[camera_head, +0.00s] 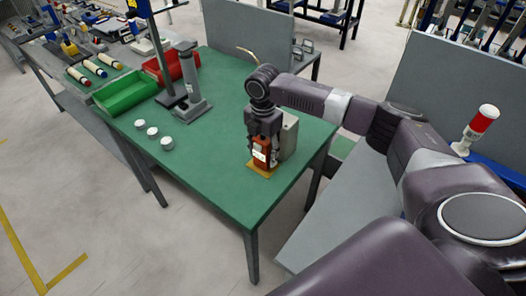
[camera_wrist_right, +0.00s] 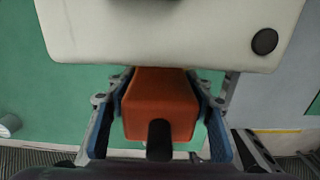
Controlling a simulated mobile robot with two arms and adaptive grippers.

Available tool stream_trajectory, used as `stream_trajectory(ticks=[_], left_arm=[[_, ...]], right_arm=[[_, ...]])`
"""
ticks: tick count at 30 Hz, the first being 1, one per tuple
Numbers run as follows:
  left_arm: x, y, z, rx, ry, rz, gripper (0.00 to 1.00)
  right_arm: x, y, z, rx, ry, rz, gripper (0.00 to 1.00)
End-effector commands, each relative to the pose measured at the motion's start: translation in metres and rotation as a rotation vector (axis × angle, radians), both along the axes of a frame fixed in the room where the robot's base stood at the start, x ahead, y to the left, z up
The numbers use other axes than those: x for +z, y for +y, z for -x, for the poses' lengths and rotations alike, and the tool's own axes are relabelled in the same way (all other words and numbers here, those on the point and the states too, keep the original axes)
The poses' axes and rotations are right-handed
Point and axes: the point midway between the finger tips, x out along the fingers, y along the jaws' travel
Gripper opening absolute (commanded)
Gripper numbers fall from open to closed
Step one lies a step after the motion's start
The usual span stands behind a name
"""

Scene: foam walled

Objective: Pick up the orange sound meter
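The orange sound meter (camera_head: 262,154) stands upright on a small yellow base (camera_head: 261,170) near the front right of the green table. My right gripper (camera_head: 264,138) points down over it from above. In the right wrist view the orange body (camera_wrist_right: 160,100) with its black tip lies between the two blue-padded fingers (camera_wrist_right: 162,115). The fingers flank it on both sides, and narrow gaps show beside it, so the gripper looks open around it. The lower finger ends are hard to make out in the head view. My left gripper is out of view.
A pale grey box (camera_head: 289,136) stands right behind the meter; it shows close up in the right wrist view (camera_wrist_right: 170,30). Several white cylinders (camera_head: 153,133), a grey stand (camera_head: 191,108), a green bin (camera_head: 125,92) and a red bin (camera_head: 172,66) occupy the table's left side. The table's front is clear.

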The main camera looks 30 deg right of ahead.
Motion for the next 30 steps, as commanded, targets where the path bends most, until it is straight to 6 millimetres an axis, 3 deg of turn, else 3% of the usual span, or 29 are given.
stream_trajectory(ticks=[1, 11, 23, 30], left_arm=[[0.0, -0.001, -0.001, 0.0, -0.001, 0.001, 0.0], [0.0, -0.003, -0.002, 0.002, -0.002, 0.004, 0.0], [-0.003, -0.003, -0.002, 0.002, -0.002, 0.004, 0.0], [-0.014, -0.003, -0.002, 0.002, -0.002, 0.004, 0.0]], right_arm=[[0.0, 0.0, 0.0, 0.0, 0.0, 0.0, 0.4], [0.001, 0.0, 0.0, 0.0, -0.001, 0.0, 0.05], [0.014, 0.0, -0.001, -0.001, -0.002, -0.002, 0.05], [0.062, 0.0, -0.002, 0.001, -0.007, -0.002, 0.05]])
